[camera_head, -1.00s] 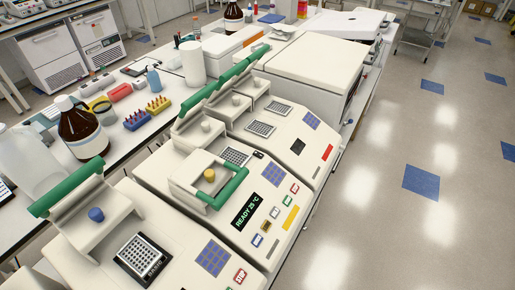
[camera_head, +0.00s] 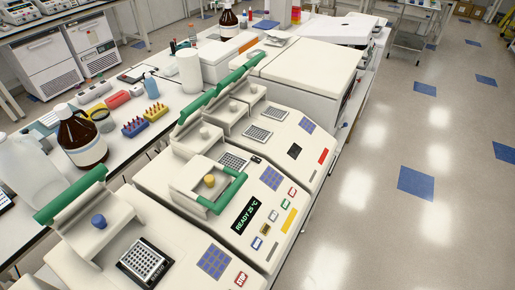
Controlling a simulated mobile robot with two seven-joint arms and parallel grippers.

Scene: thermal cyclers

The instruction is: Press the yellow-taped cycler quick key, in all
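The yellow-taped cycler (camera_head: 235,222) stands in the middle of the bench row, with a yellow tape strip (camera_head: 289,220) on its front panel. Its display (camera_head: 245,215) reads "READY 25 °C". Several small keys with coloured frames sit beside the display, among them a red one (camera_head: 292,192), a green one (camera_head: 285,204) and a blue one (camera_head: 256,243). I cannot read which is the quick key. Neither of my grippers shows.
A cycler with a raised lid and blue knob (camera_head: 99,221) is at the front left.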

